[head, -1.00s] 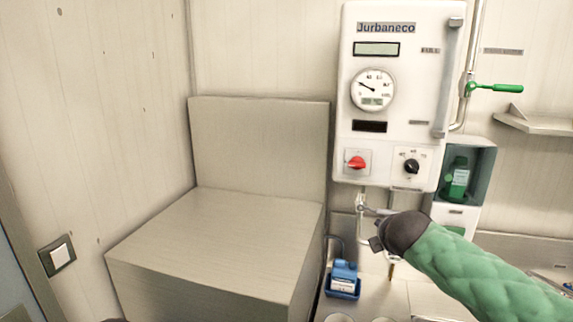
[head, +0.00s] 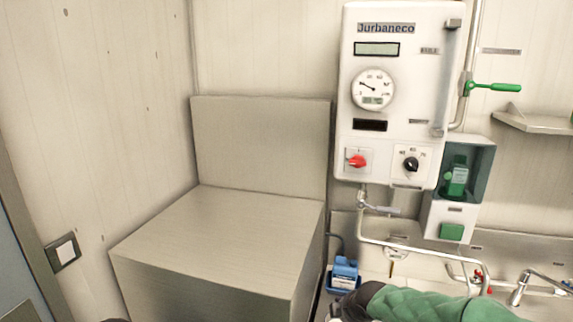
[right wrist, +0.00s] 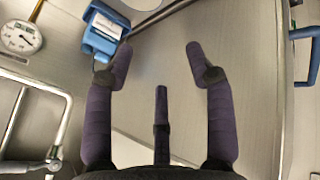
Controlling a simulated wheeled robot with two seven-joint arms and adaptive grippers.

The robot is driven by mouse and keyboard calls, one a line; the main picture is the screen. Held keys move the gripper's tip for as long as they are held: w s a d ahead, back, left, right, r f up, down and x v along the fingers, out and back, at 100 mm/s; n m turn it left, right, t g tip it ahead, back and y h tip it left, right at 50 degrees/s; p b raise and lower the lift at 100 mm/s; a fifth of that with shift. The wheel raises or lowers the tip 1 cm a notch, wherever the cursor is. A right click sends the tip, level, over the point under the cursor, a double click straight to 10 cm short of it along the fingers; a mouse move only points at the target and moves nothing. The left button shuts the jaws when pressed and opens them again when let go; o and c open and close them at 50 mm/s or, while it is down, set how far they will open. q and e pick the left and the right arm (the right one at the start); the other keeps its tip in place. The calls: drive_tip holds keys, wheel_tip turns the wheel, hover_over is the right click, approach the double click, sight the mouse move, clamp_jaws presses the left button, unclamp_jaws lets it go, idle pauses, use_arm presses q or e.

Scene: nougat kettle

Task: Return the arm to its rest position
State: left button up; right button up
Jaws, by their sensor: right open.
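My right arm in its green quilted sleeve (head: 440,304) lies low along the bottom edge of the head view, with its dark wrist pointing left. The gripper end is mostly cut off there. In the right wrist view my right gripper (right wrist: 159,66) has its purple fingers spread wide with nothing between them. A plain beige surface lies beyond the fingers. My left gripper is not in view.
A white control box (head: 393,95) hangs on the wall above bent metal pipes (head: 425,250). A blue container (head: 345,272) stands close to my wrist; it also shows near the left finger in the wrist view (right wrist: 103,30). A large beige block (head: 220,240) stands at left.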

drive_tip(key=s+a+f+m+g+y, duration=0.1)
drive_tip(key=s+a+f+m, duration=0.1)
drive_tip(key=s+f, duration=0.35)
drive_tip(key=s+a+f+m+g+y, duration=0.1)
drive_tip(key=s+f+m, duration=0.1)
drive_tip(key=f, duration=0.6)
drive_tip(key=s+a+f+m+g, duration=0.2)
drive_tip(key=s+f, duration=0.1)
drive_tip(key=f, duration=0.4)
drive_tip(key=s+a+f+m+g+y, duration=0.1)
drive_tip(key=s+f+m, duration=0.3)
drive_tip(key=s+f, duration=0.45)
drive_tip(key=s+f+m+g, duration=0.1)
drive_tip(key=s+f+m, duration=0.4)
drive_tip(key=s, duration=0.6)
wheel_tip(320, 180, down, 11)
drive_tip(key=b, duration=1)
drive_tip(key=shift+s, duration=0.15)
drive_tip(key=shift+a+r, duration=0.1)
